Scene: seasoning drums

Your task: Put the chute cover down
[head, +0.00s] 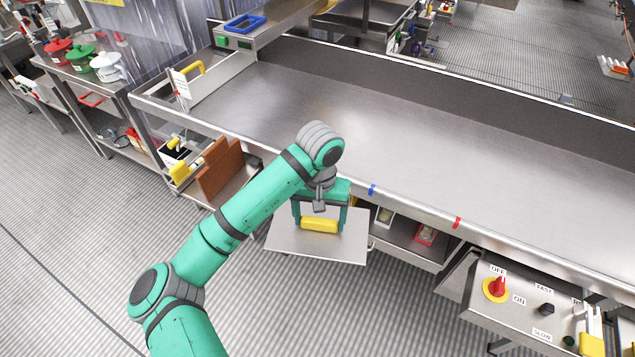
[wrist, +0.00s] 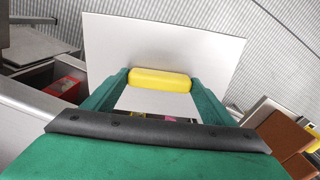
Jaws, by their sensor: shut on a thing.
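The chute cover (head: 285,240) is a flat pale grey metal plate with a yellow handle (head: 320,225). My gripper (head: 320,222) is shut on the yellow handle. It holds the cover in front of the long metal trough, below the level of its near rim. In the wrist view, the handle (wrist: 160,80) sits between my two green fingers, and the plate (wrist: 110,45) spreads out beyond them. The underside of the plate is hidden, and I cannot tell whether it touches anything below.
A lower shelf (head: 405,245) under the trough (head: 400,150) holds small boxes. Brown boards (head: 220,168) stand on the shelf to the left. A control box with a red knob (head: 496,287) is at the lower right. The floor (head: 290,310) in front is clear.

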